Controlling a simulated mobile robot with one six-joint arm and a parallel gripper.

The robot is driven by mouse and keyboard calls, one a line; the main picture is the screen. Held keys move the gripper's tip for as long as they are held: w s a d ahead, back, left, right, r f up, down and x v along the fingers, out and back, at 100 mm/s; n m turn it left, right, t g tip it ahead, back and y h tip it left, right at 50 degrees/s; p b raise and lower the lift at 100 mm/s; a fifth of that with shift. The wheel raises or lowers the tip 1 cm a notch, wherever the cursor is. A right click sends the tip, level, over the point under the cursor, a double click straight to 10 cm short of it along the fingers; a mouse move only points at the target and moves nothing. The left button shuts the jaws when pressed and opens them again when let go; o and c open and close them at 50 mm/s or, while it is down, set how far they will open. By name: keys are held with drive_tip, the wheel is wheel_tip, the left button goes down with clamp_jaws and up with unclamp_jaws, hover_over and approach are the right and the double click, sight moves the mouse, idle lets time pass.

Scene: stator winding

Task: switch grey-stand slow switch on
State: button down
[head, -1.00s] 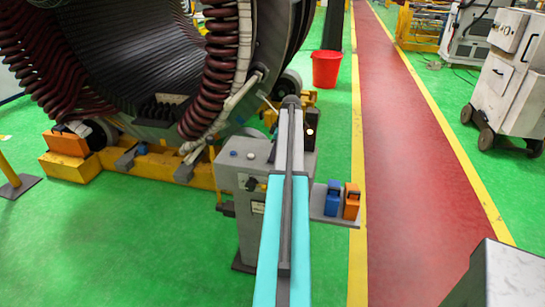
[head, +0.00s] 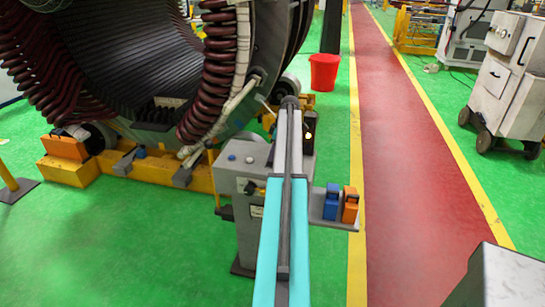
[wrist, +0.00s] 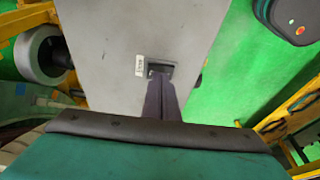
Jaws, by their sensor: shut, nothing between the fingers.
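The grey stand (head: 228,180) stands beside the stator, with a blue and a pale button on its top and a dark knob on its front. In the wrist view, a grey face (wrist: 100,50) carries a dark switch (wrist: 159,67) in a frame with a small white label beside it. The label is too small to read, and the switch's position is unclear. My gripper (wrist: 160,80) is shut and empty, its fingertips at the switch's lower edge and covering part of it. I cannot tell whether they touch.
The large stator (head: 120,60) with dark red coils fills the upper left on a yellow base. A shelf (head: 325,222) right of the stand holds a blue and an orange block. A red bucket (head: 324,72) stands behind. The red walkway (head: 410,180) is clear.

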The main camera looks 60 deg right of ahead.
drive_tip(key=r, duration=0.1)
drive_tip(key=r+p, duration=0.1)
drive_tip(key=r, duration=0.2)
drive_tip(key=shift+s+a, duration=0.1)
drive_tip(key=shift+a, duration=0.2)
drive_tip(key=shift+s+r, duration=0.2)
drive_tip(key=shift+s, duration=0.1)
drive_tip(key=a+b+v, duration=0.1)
drive_tip(key=b+v, duration=0.1)
drive_tip(key=v, duration=0.6)
drive_tip(key=shift+s+a+r+b, duration=0.3)
drive_tip(key=shift+s+a+r, duration=0.05)
